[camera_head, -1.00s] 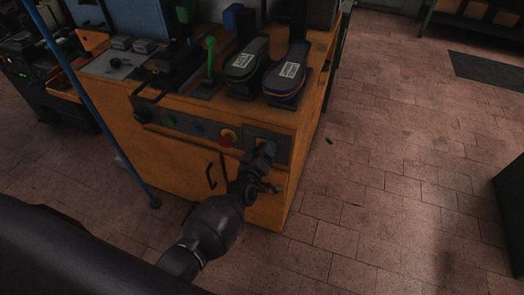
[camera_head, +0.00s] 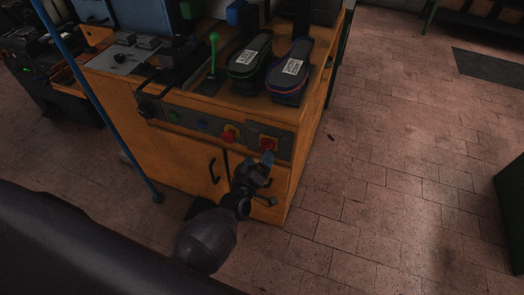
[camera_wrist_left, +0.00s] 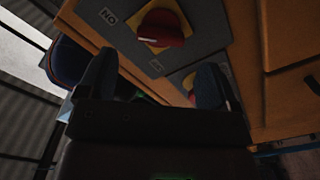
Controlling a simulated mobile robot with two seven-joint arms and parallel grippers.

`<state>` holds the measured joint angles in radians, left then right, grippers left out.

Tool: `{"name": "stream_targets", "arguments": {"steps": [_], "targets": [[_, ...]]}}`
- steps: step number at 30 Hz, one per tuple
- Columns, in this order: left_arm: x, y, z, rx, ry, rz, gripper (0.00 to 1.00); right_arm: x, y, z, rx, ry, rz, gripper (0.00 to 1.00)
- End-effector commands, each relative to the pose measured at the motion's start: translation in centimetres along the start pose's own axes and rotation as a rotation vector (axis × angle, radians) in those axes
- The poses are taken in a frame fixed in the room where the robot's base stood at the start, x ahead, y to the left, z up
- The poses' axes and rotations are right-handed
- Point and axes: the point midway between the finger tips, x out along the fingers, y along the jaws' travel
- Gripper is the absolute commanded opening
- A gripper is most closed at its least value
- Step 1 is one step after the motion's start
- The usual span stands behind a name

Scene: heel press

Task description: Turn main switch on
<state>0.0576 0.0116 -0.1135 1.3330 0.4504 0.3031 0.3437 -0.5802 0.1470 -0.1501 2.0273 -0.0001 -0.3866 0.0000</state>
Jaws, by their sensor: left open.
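The main switch (camera_head: 268,143), a red knob on a yellow plate, is at the right end of the control panel on the orange machine. In the left wrist view the red knob (camera_wrist_left: 165,26) shows past my fingers, with an "ON" label beside it, upside down. I cannot tell its setting for sure. My left gripper (camera_head: 266,158) is just below and in front of the switch, apart from it. In the left wrist view its two fingers (camera_wrist_left: 152,78) are spread, with nothing held between them. My right gripper is not in view.
A red button on yellow (camera_head: 229,134) sits left of the switch, with green and blue buttons further left. Two shoe-shaped forms (camera_head: 288,72) and a green-knobbed lever (camera_head: 213,55) are on the machine top. A blue pole (camera_head: 95,105) stands left. Floor is free at right.

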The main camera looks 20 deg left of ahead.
Motion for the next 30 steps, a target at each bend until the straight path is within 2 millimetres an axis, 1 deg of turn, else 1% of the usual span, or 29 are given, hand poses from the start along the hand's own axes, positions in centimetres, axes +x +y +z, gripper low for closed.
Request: {"name": "stream_targets", "arguments": {"steps": [1, 3, 6, 10, 15, 30], "targets": [[-0.9, 0.0, -0.1, 0.0, 0.0, 0.0, 0.85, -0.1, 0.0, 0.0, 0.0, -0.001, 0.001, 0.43], [-2.0, 0.0, -0.1, 0.0, 0.0, -0.001, 0.85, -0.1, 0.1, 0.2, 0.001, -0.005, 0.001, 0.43], [-3.2, 0.0, 0.0, 0.0, -0.001, -0.001, 0.85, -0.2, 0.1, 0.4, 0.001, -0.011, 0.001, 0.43], [-4.3, 0.0, 0.0, 0.0, 0.0, 0.0, 0.85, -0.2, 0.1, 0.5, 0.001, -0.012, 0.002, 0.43], [-4.8, 0.0, 0.0, 0.0, 0.0, 0.0, 0.85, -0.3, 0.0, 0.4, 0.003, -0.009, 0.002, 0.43], [-4.7, 0.0, 0.0, 0.002, 0.0, 0.0, 0.85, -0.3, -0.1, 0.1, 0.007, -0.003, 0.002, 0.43]]}}
